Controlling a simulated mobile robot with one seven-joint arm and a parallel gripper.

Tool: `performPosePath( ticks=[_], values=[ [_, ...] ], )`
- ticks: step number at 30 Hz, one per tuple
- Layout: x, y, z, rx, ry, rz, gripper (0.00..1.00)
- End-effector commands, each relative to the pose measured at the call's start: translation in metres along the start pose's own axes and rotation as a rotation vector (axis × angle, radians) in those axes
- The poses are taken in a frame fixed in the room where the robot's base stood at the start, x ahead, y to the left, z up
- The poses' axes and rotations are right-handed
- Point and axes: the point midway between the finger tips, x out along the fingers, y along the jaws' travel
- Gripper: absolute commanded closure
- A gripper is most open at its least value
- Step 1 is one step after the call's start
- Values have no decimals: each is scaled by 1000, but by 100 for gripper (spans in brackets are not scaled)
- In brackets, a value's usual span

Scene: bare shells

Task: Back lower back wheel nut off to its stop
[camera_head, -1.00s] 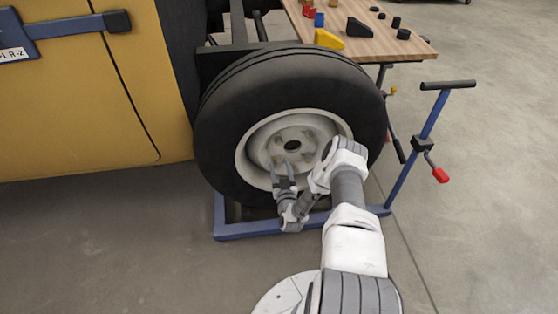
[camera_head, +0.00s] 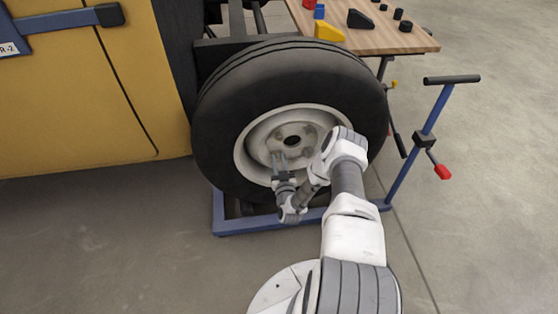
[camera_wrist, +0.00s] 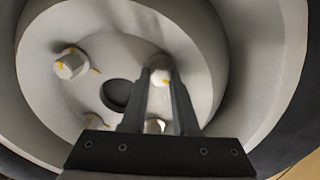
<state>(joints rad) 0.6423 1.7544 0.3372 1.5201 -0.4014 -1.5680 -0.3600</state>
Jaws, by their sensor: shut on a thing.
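The wheel (camera_head: 235,95) has a dark tyre and a pale rim with several nuts around a dark centre hole. My gripper (camera_head: 279,154) reaches up to the lower-left nut as the head view shows it, and its fingers cover that nut there. In the wrist view my gripper (camera_wrist: 162,68) is shut on this pale nut (camera_wrist: 159,74), which has a yellow mark. Another nut (camera_wrist: 70,63) with yellow marks stands free at the left. A further nut (camera_wrist: 154,126) shows between the fingers, partly hidden.
A blue stand (camera_head: 245,227) lies under the wheel, with a crank post (camera_head: 415,150) at the right. A yellow vehicle body (camera_head: 80,105) is at the left. A wooden table (camera_head: 400,42) with small parts stands behind. The floor in front is open.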

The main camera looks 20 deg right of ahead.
Motion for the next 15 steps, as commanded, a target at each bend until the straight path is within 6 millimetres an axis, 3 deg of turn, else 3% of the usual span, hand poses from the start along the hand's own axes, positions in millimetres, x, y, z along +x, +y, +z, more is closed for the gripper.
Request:
performPosePath(
  ticks=[3, 15],
  values=[
    [0, 0, 0, 0, 0, 0, 100],
    [0, 0, -1, -33, 1, -1, 100]
  ],
)
